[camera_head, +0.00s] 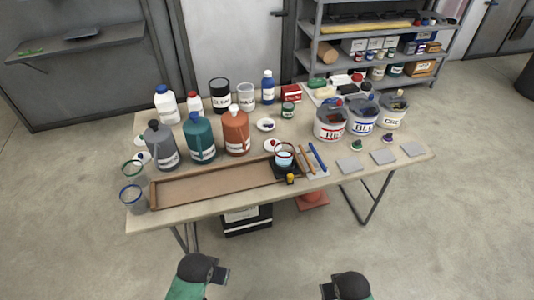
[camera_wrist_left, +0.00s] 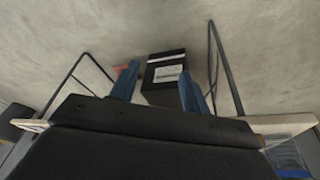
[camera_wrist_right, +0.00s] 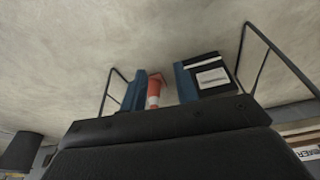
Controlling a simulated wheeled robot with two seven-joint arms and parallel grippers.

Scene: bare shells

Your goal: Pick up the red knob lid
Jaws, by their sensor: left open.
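A small white disc with a red spot (camera_head: 270,145) lies on the table, just left of the black scale with a glass cup; it looks like a lid with a red knob. My left gripper (camera_head: 222,276) is low in front of the table, away from both. In the left wrist view its blue fingers (camera_wrist_left: 160,88) are apart with nothing between them. My right gripper (camera_head: 326,291) is also in front of the table, its fingers (camera_wrist_right: 160,88) apart and empty.
The table (camera_head: 215,206) holds a long wooden tray (camera_head: 215,184), several bottles behind it and labelled buckets (camera_head: 331,121) at right. A white lid with a dark knob (camera_head: 266,125) lies behind the red-spotted one.

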